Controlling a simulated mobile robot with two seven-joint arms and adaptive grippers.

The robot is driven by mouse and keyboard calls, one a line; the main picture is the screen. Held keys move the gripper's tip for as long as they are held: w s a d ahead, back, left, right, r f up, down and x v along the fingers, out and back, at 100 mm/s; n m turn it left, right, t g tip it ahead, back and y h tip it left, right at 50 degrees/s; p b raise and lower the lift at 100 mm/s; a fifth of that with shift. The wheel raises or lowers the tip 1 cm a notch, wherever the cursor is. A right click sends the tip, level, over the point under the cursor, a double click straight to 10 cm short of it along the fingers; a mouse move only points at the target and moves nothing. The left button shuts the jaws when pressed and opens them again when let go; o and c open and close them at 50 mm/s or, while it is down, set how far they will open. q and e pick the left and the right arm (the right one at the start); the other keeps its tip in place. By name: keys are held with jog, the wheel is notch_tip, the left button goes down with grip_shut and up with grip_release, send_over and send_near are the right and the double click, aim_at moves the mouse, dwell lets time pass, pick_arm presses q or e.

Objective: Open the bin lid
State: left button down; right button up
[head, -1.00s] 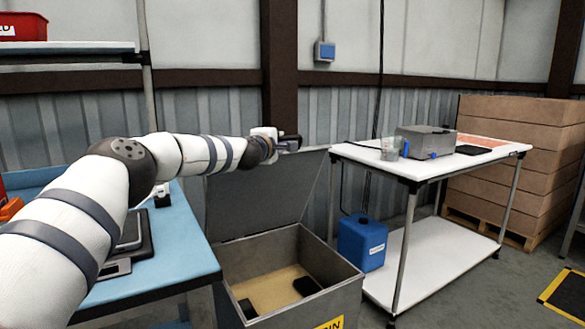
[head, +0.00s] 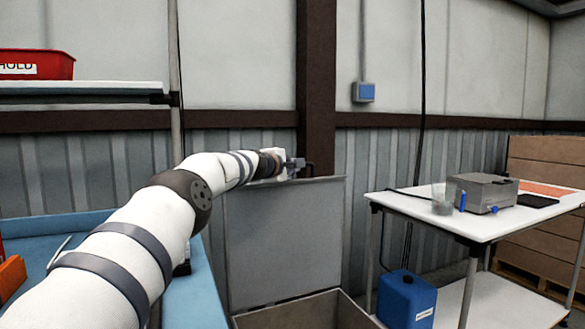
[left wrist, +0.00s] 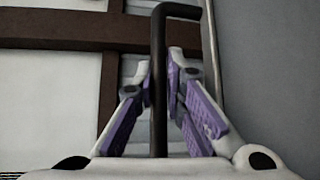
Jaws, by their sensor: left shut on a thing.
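The bin lid (head: 285,240) is a flat grey panel, raised and standing roughly upright at the back of the open grey metal bin (head: 300,312). Only the bin's upper rim shows at the bottom of the head view. My left gripper (head: 293,164) is at the lid's top edge. In the left wrist view, a dark bent handle bar (left wrist: 158,90) runs between the purple-padded fingers of my left gripper (left wrist: 167,75), which is shut on it. The lid's grey face (left wrist: 265,60) shows at the right there. My right gripper is out of view.
A blue bench (head: 200,295) stands left of the bin, under a shelf with a red container (head: 36,66). A white table (head: 440,219) with a grey box (head: 482,192) and a blue canister (head: 406,298) stand at right. The corrugated wall is close behind the lid.

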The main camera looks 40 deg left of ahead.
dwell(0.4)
pick_arm(q)
jog(key=c, duration=1.9)
grip_release()
jog(key=shift+w, duration=0.1)
jog(key=shift+a, duration=0.1)
jog(key=shift+s+a, duration=0.15)
jog(key=shift+s, duration=0.15)
jog(key=v, duration=1.1)
jog(key=shift+s+d+r, duration=0.1)
jog(key=shift+s+d, duration=0.05)
jog(key=shift+d, duration=0.25)
